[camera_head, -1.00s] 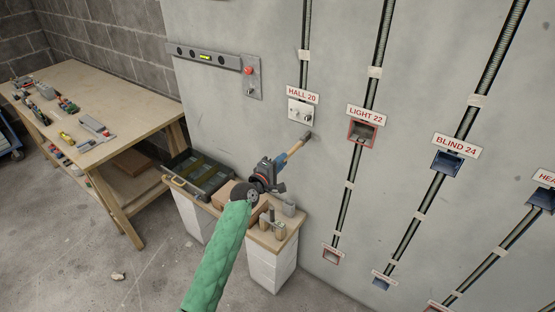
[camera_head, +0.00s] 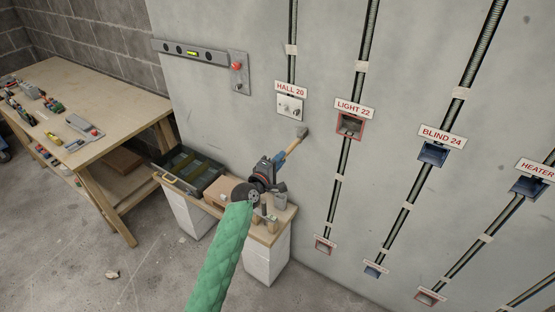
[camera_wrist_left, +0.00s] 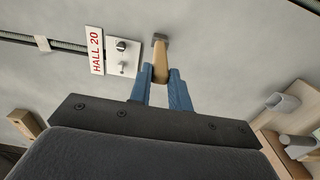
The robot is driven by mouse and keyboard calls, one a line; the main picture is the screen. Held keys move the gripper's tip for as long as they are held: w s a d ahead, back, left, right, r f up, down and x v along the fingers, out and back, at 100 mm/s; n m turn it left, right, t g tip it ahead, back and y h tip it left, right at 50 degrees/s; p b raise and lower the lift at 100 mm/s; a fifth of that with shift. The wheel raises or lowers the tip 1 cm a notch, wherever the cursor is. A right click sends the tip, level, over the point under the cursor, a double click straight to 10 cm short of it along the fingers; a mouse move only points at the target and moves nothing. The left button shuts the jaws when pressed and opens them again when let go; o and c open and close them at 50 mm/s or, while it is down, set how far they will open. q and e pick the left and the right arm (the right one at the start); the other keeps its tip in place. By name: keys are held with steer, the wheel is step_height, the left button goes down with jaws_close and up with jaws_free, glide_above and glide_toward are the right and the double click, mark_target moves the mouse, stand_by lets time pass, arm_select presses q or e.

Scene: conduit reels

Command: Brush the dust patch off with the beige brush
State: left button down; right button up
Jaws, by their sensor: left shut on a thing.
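My left gripper (camera_head: 279,161) has blue fingers shut on the handle of the beige brush (camera_head: 293,146). The brush points up and right, and its dark grey head is at or close to the wall, just below and right of the HALL 20 plate (camera_head: 290,107). I cannot tell whether the bristles touch the wall. In the left wrist view the brush (camera_wrist_left: 160,66) stands out between the two fingers (camera_wrist_left: 161,84), with the plate (camera_wrist_left: 122,57) beside its head. I cannot make out a dust patch; the brush head may cover it. My right gripper is not in view.
A small bench (camera_head: 264,237) below holds an open toolbox (camera_head: 197,178) and several small items. A level (camera_head: 190,52) is mounted on the wall at upper left. Boxes labelled LIGHT 22 (camera_head: 350,125) and BLIND 24 (camera_head: 433,153) are to the right. A worktable (camera_head: 95,95) stands at left.

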arm_select(q)
steer(key=s+d+p, duration=0.1)
steer(key=d, duration=0.1)
steer(key=s+d+p, duration=0.1)
steer(key=s+d, duration=0.1)
steer(key=shift+d, duration=0.15)
stand_by(0.7)
steer(key=p+v, duration=0.1)
steer(key=v, duration=0.8)
steer(key=shift+p, duration=0.4)
stand_by(0.6)
